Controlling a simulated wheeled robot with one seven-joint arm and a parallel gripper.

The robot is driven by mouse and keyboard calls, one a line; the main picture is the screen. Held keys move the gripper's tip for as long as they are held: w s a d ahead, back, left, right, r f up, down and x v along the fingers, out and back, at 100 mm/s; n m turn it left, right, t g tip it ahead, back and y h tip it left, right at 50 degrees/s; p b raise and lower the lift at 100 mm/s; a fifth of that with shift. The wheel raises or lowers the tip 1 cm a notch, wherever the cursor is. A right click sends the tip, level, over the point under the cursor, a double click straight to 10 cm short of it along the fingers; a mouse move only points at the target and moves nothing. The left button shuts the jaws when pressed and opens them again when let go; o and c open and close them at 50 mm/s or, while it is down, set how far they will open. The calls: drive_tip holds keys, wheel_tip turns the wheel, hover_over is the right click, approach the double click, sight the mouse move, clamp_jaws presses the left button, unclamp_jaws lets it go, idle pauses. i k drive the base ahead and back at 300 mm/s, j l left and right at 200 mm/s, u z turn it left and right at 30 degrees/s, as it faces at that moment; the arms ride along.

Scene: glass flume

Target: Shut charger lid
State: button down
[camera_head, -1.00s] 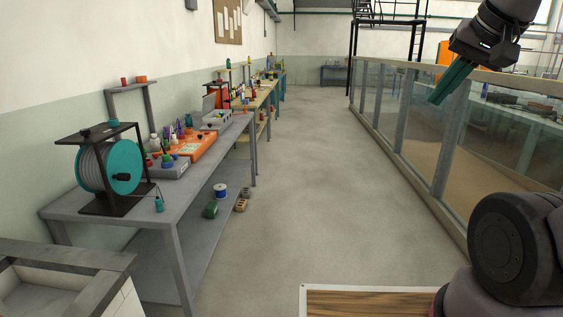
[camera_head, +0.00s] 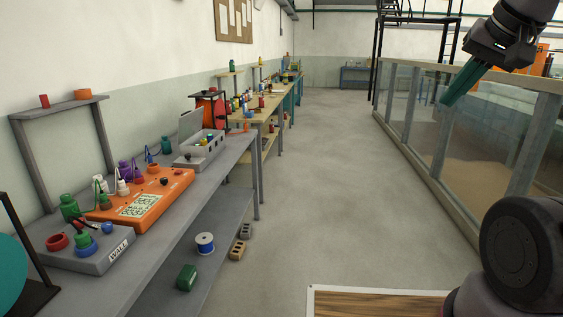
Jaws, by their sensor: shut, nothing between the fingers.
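A grey box with a raised lid, which looks like the charger (camera_head: 184,160), sits on the grey bench along the left wall. Its lid (camera_head: 190,124) stands open, roughly upright at the back left of the box. Small coloured items show inside the open box. My gripper (camera_head: 446,101) is at the upper right with its teal fingers shut and empty. It is far from the charger, across the aisle in the picture.
The grey bench (camera_head: 232,152) also carries an orange device (camera_head: 165,190) and a grey box marked WALL (camera_head: 90,255). A shelf below it holds a wire spool (camera_head: 205,243). The glass flume (camera_head: 470,150) runs along the right. The floor between (camera_head: 330,190) is clear.

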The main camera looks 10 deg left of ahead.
sight(190, 122)
drive_tip(key=i+u, duration=0.1)
drive_tip(key=i, duration=0.7)
drive_tip(key=i+l+u, duration=0.15)
drive_tip(key=i, duration=0.65)
drive_tip(key=i+u, duration=1.35)
drive_tip(key=u, duration=0.2)
